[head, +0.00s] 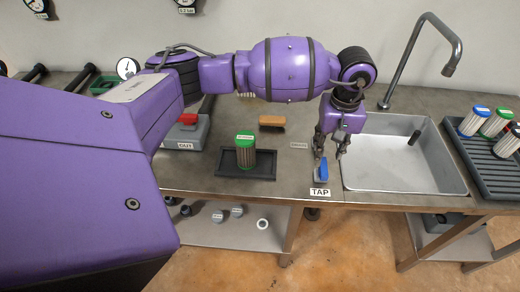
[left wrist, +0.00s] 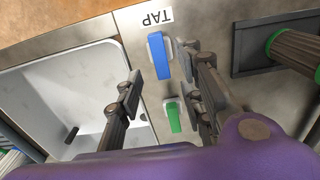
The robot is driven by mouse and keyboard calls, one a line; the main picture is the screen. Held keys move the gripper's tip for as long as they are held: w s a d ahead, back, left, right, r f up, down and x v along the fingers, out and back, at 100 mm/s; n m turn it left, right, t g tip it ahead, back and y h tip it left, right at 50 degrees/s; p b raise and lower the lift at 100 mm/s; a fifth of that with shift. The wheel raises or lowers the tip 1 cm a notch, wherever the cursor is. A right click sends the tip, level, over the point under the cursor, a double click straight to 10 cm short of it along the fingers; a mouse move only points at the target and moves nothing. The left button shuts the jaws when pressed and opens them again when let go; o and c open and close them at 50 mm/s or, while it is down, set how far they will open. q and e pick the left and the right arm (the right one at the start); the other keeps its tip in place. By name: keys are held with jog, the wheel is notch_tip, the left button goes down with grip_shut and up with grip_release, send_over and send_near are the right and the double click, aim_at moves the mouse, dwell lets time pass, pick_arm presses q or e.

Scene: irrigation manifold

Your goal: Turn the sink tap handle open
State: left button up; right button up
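The blue tap handle (head: 322,172) sits on the counter by the TAP label (head: 320,192), left of the sink (head: 452,183). My left gripper (head: 330,152) is open, fingers pointing down, just behind the blue handle in the head view. In the left wrist view the blue handle (left wrist: 159,58) lies between the two spread fingers, nearer the right one, with the TAP label (left wrist: 153,18) beyond it. I cannot tell whether a finger touches it. A green handle (left wrist: 172,117) is also between the fingers; the gripper hides it in the head view. My right gripper is not in view.
A curved spout (head: 432,22) rises behind the sink. A green-topped filter (head: 246,150) stands in a dark tray (head: 232,172) to the left. A dark rack (head: 482,148) with several canisters is at the right. A tan block (head: 271,120) lies on the counter.

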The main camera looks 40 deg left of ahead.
aim_at(324, 167)
pick_arm(q)
notch_tip(324, 167, down, 6)
jog(key=shift+r, duration=0.1)
jog(key=shift+r, duration=0.1)
grip_shut()
